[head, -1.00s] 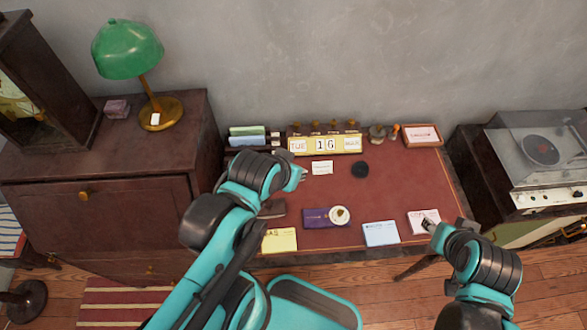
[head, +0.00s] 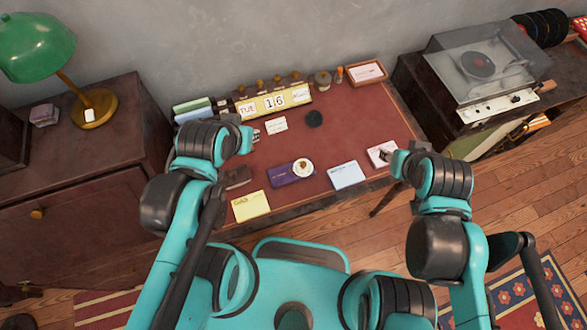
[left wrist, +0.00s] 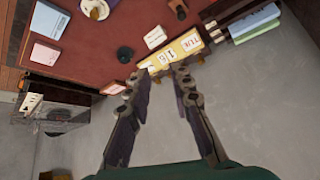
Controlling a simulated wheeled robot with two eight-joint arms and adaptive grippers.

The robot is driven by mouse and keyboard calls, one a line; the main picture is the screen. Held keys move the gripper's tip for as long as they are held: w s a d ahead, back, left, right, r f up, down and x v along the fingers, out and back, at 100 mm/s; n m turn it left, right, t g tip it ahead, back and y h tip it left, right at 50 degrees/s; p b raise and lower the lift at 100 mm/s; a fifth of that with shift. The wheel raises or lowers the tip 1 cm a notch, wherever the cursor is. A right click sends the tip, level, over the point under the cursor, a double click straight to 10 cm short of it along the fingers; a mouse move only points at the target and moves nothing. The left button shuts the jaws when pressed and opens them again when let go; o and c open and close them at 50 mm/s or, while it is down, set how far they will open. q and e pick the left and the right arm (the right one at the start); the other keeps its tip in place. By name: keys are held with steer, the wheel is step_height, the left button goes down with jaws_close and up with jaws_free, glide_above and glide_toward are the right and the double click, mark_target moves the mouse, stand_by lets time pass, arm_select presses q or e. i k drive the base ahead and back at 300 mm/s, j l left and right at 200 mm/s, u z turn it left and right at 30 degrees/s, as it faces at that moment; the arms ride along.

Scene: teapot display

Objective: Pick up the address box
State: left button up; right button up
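Several flat boxes lie along the desk's near edge: yellow (head: 251,206), purple (head: 285,176) with a small saucer (head: 303,167) on it, pale blue (head: 347,175) and pink (head: 381,152). Their lettering is too small to read, so I cannot tell which is the address box. My right gripper (head: 388,157) is at the pink box, overlapping it in the head view; contact and finger opening are unclear. My left gripper (head: 252,136) is above the desk's left part, beside a white card (head: 277,125). Its fingers (left wrist: 159,78) are apart and empty in the left wrist view.
The desk (head: 350,125) has a calendar (head: 274,103) at the back, a black disc (head: 314,118) and a wooden box with a card (head: 367,73). A cabinet with a green lamp (head: 35,48) stands left, a turntable (head: 480,66) right.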

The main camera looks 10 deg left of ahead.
mark_target(281, 176)
steer(key=i+l+u, duration=0.1)
steer(key=l, duration=0.25)
steer(key=i+l+u, duration=0.1)
steer(key=l, duration=0.3)
steer(key=i+l+u, duration=0.1)
steer(key=l, duration=0.3)
steer(key=u, duration=1.25)
